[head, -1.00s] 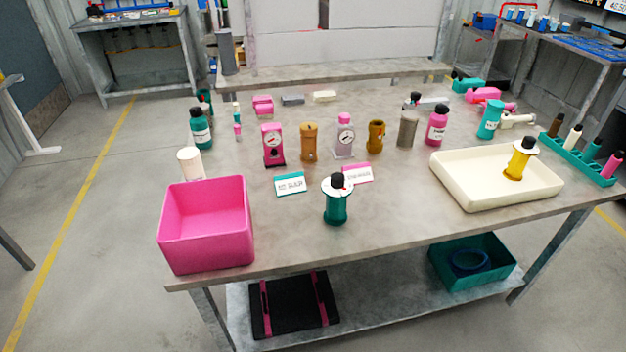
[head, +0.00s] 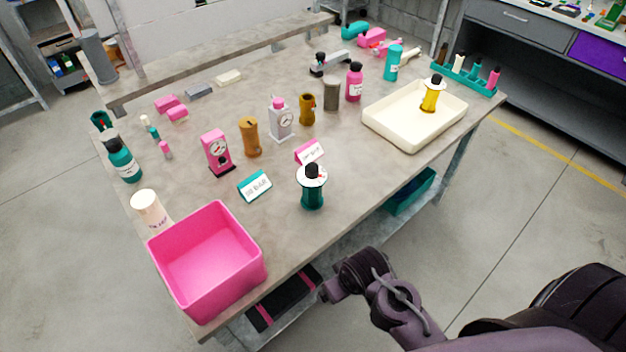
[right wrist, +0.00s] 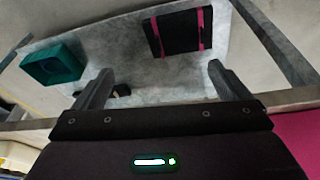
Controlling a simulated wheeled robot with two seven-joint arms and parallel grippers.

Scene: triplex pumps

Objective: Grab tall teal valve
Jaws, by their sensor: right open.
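The tall teal valve (head: 312,192), a teal spool-like body with a white disc and black knob on top, stands upright near the table's front edge in the head view. Nothing touches it. My right arm comes in from the lower right, below and in front of the table edge, apart from the valve. In the right wrist view my right gripper (right wrist: 161,68) is open with nothing between its fingers; the table's lower shelf shows beyond it. The valve is not seen in that view. My left gripper is in neither view.
A pink bin (head: 207,262) stands at the front left corner. A cream tray (head: 390,133) holding a yellow valve (head: 431,95) is to the right. The table edge lies between my right arm and the valve.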

